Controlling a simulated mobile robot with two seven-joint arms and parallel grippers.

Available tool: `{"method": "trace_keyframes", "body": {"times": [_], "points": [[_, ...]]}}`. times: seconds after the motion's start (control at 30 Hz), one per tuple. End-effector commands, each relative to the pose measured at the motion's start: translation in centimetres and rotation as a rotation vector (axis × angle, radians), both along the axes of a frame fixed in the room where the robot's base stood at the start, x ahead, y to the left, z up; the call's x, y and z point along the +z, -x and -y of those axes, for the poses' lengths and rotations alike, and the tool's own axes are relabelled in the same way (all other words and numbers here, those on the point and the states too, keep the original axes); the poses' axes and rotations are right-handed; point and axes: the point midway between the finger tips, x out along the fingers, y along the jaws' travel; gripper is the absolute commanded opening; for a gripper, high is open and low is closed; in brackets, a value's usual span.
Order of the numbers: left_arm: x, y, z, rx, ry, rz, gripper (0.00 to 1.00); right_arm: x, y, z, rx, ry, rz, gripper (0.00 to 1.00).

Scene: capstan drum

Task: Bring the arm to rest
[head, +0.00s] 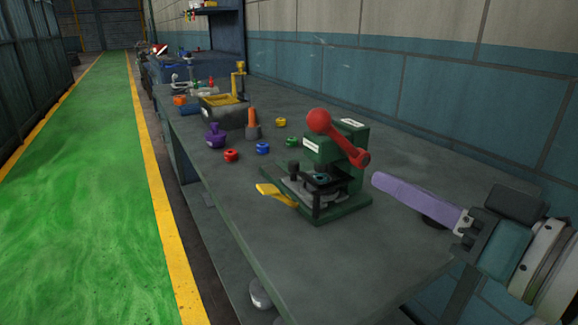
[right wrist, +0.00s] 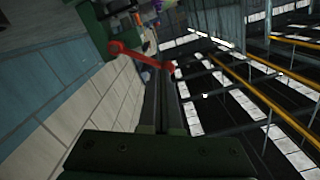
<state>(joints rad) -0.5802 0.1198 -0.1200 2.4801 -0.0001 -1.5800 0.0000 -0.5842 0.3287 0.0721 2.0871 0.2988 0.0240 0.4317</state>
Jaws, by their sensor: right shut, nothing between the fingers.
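A green bench machine (head: 349,155) stands on the grey workbench, with a red lever arm (head: 345,145) across its top. The lever has a large red ball (head: 318,121) at its upper left end and slopes down to the right. A yellow lever (head: 277,194) sticks out at the machine's front left. My right gripper (head: 376,181) is shut and empty, just right of the machine and apart from the red lever's lower end. In the right wrist view the red lever (right wrist: 145,57) shows beyond my shut fingers (right wrist: 166,85). My left gripper is out of view.
Small red (head: 231,155), blue (head: 263,148) and green (head: 292,142) parts lie left of the machine, near an orange cone-like piece (head: 253,124) and a purple piece (head: 214,136). The workbench (head: 300,255) is clear in front. A tiled wall (head: 430,90) runs behind.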

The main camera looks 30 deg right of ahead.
Motion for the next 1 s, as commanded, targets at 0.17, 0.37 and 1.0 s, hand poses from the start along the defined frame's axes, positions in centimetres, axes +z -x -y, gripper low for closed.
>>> {"method": "trace_keyframes", "body": {"times": [0.17,0.37,1.0], "points": [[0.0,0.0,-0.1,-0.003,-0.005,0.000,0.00,0.1,0.3,0.0,0.000,0.001,0.002,0.00],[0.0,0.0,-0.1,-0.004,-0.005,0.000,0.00,0.1,0.3,0.0,0.000,0.001,0.002,0.00],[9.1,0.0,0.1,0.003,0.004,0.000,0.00,0.0,5.8,-5.2,0.142,0.325,-0.645,0.00]]}}
